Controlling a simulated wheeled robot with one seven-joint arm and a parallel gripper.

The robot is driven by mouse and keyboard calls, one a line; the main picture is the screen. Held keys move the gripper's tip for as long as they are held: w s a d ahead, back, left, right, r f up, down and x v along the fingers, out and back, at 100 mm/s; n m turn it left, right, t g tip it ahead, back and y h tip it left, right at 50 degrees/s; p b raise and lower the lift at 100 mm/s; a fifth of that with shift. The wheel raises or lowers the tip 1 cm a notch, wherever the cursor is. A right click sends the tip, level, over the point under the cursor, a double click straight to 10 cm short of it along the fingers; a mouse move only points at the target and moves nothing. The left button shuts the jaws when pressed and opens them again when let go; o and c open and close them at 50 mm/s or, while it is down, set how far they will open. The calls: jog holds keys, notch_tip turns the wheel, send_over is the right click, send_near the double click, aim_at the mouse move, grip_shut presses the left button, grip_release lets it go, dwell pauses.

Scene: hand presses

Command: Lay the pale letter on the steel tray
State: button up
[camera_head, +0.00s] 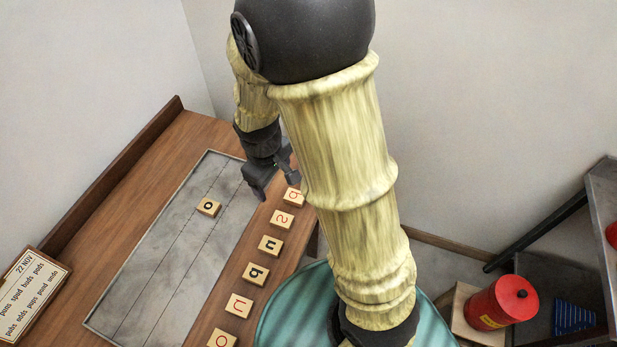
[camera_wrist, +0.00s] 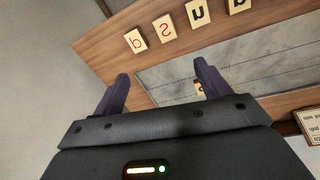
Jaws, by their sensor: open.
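The steel tray (camera_head: 150,265) is a grey sheet with dark lines, lying along the wooden table. One pale tile with a black "o" (camera_head: 208,207) rests on it, partly hidden by a finger in the wrist view (camera_wrist: 197,88). A row of pale tiles lies on the wood right of the tray. They carry red or black letters, including a red "p"- or "d"-like letter (camera_head: 293,196) and a red "s" (camera_head: 281,219). I cannot tell which one is the pale letter. My gripper (camera_head: 275,182) is open and empty above the tray's far right edge, near the red-lettered tile.
A black "u"- or "n"-like tile (camera_head: 270,245) and several others continue the row toward the front. A word card (camera_head: 32,292) stands at the left. A teal round seat (camera_head: 290,310) is beside the table.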

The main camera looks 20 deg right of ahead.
jog(key=s+d+r+m+t+y, duration=0.1)
jog(key=s+d+r+m, duration=0.4)
jog(key=s+d+m, duration=0.1)
jog(key=shift+s+m, duration=0.35)
jog(key=shift+m, duration=0.25)
jog(key=shift+w, duration=0.1)
